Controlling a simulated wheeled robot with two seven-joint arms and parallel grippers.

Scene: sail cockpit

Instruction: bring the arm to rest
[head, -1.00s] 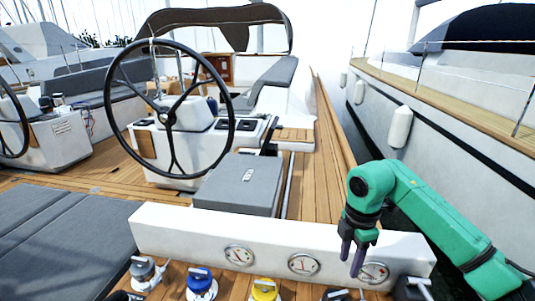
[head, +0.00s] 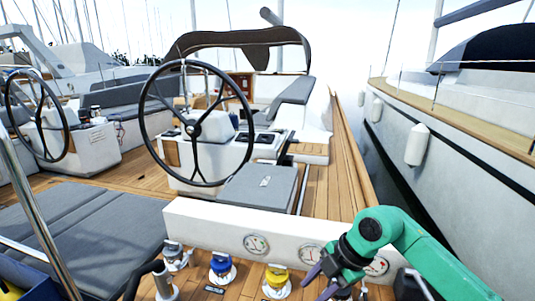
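My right arm is green and comes in from the lower right in the head view. Its gripper (head: 317,280) hangs in front of the white gauge panel (head: 208,223), near the right-hand gauges. The two dark purple fingers are spread apart with nothing visible between them. They point down and left, over the small fittings below the panel. My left gripper is not in view.
A blue-topped fitting (head: 222,266) and a yellow-topped fitting (head: 277,280) stand below the panel, left of the gripper. Beyond it are a grey box (head: 255,188) and a large steering wheel (head: 146,125). Grey cushions (head: 95,230) lie at left. Another boat (head: 450,140) lies alongside at right.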

